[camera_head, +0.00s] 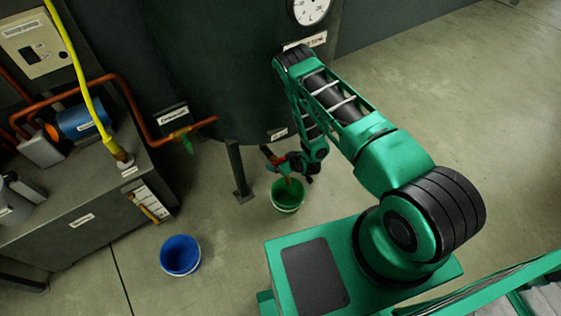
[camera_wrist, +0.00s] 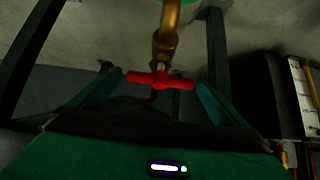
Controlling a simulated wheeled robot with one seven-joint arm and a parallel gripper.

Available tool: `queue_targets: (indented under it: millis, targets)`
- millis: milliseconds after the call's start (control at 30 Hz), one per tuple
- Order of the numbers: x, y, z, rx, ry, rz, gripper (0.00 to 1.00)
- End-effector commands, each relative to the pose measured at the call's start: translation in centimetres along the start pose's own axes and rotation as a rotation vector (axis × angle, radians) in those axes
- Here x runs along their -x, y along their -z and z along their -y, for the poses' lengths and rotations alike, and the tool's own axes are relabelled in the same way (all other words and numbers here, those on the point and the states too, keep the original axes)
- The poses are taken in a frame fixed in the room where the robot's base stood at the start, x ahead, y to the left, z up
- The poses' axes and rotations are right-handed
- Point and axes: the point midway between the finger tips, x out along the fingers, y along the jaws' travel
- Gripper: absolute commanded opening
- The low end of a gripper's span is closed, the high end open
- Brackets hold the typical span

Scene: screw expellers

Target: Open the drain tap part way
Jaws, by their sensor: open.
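The drain tap has a red bar handle (camera_wrist: 160,79) on a brass body and spout (camera_wrist: 164,42). In the wrist view the handle lies nearly level across the picture. My gripper (camera_wrist: 155,82) is open, with one finger beyond each end of the handle; I cannot tell whether either finger touches it. In the head view the red tap (camera_head: 268,153) shows small at the tank's bottom, with my gripper (camera_head: 299,164) beside it and partly hiding it. A green bucket (camera_head: 287,208) stands on the floor below. I cannot tell whether liquid is flowing.
The dark tank (camera_head: 220,70) stands on legs (camera_head: 238,170) close to my gripper. A second tap with a green handle (camera_head: 187,145) is on an orange pipe at left. A blue bucket (camera_head: 180,256) stands on the floor. The floor at right is clear.

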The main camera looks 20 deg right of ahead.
Motion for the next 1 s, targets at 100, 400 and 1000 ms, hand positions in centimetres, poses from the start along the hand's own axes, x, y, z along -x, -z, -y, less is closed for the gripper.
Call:
queue_targets:
  millis: [100,400,1000]
  targets:
    - [-0.84,0.07,-0.06,0.0,-0.001,-0.002,0.97]
    - [-1.2,0.08,-0.06,0.0,-0.001,-0.001,0.97]
    - [-1.17,-0.02,-0.15,0.023,0.021,0.001,0.56]
